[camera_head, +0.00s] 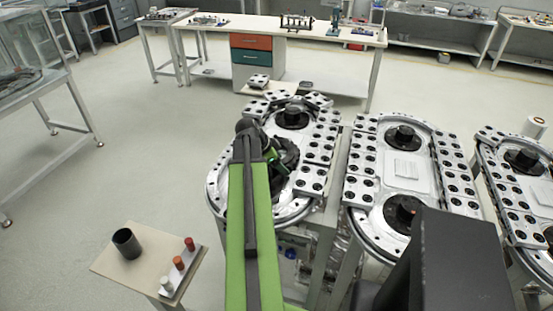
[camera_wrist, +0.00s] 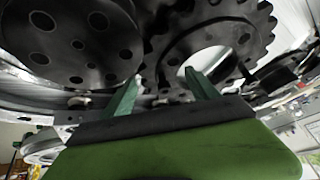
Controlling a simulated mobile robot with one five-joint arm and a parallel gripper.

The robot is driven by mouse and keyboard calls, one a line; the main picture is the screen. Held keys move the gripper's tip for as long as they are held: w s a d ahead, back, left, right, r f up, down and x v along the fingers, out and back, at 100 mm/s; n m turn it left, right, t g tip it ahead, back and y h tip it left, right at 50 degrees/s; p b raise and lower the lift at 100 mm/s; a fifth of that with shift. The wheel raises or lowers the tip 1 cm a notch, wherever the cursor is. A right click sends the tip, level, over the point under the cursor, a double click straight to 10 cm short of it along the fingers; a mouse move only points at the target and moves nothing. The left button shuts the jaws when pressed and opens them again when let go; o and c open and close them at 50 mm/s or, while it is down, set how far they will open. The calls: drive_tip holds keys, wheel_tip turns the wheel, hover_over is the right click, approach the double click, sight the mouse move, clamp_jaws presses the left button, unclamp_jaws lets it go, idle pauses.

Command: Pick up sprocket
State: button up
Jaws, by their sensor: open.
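The sprocket (camera_wrist: 248,33) is a dark toothed wheel with a large pale opening at its middle and several small holes. It fills the upper right of the wrist view. My gripper (camera_wrist: 160,76) is open, its two green fingers apart and pointing at the sprocket's near edge. The right finger overlaps the opening in the picture; I cannot tell whether it touches. In the head view my gripper (camera_head: 271,155) is over the near end of the left ring track (camera_head: 215,188), beside dark parts largely hidden by my arm.
A dark round plate with holes (camera_wrist: 70,40) lies left of the sprocket in the wrist view. More ring tracks (camera_head: 405,170) stand to the right. A small table (camera_head: 135,275) holds a black cup (camera_head: 127,243) and small cylinders. Open floor lies left.

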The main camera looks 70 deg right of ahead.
drive_tip(key=shift+r, duration=0.1)
clamp_jaws()
idle(0.3)
drive_tip(key=shift+r, duration=0.15)
